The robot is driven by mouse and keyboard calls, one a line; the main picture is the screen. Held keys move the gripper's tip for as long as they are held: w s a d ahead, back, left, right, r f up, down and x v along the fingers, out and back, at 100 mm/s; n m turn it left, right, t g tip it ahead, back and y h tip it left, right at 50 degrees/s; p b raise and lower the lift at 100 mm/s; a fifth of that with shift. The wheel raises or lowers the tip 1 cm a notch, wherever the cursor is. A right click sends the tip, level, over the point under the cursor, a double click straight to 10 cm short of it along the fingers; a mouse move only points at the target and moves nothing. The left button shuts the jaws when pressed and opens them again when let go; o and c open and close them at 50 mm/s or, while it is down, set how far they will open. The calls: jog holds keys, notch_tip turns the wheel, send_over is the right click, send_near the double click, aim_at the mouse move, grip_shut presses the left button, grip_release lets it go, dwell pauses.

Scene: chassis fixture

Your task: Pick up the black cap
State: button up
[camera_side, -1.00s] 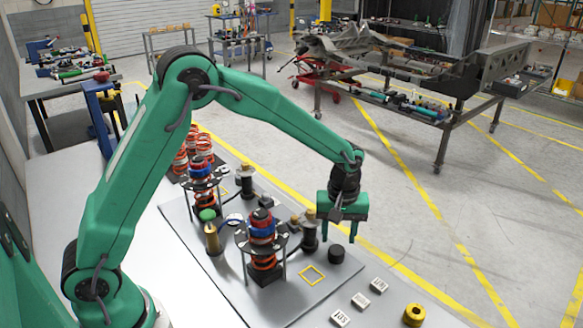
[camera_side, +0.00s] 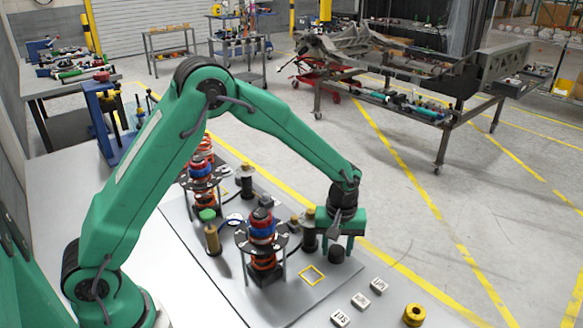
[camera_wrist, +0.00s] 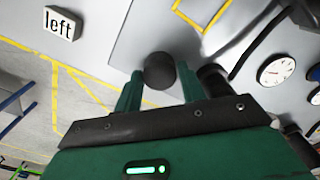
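The black cap (camera_side: 337,254) stands on the grey plate (camera_side: 285,312) near its right corner. My gripper (camera_side: 337,249) is low over it, pointing down, with one finger on each side. In the wrist view the round dark cap (camera_wrist: 160,70) lies between the two green fingertips of my gripper (camera_wrist: 160,75). A narrow gap shows on both sides, so the fingers look open and not closed on it. How far down the cap the fingertips reach is hard to tell.
A dark post (camera_side: 309,232) stands close to the left of my gripper. A spring assembly (camera_side: 263,245) is further left, and a yellow square outline (camera_side: 312,275) is in front. Several white labelled blocks (camera_side: 360,301) and a yellow ring (camera_side: 414,314) lie at the right.

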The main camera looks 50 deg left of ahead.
jog(key=c, duration=0.5)
jog(key=shift+o, duration=0.2)
jog(key=shift+r, duration=0.15)
jog(key=shift+r, duration=0.55)
jog(key=r, duration=0.3)
jog(key=shift+s+d+r, duration=0.1)
jog(key=shift+s+d, duration=0.05)
jog(key=shift+d, duration=0.1)
jog(key=s+d+r, duration=0.6)
jog(key=s+d, duration=0.1)
jog(key=d, duration=0.1)
jog(key=shift+s+r, duration=0.25)
jog(key=shift+s, duration=0.1)
jog(key=shift+w, duration=0.1)
notch_tip(320, 180, up, 6)
jog(key=n, duration=0.6)
send_over(337, 251)
jog(key=s+a, duration=0.2)
jog(key=a, duration=0.6)
jog(key=shift+w+d, duration=0.1)
jog(key=shift+d, duration=0.05)
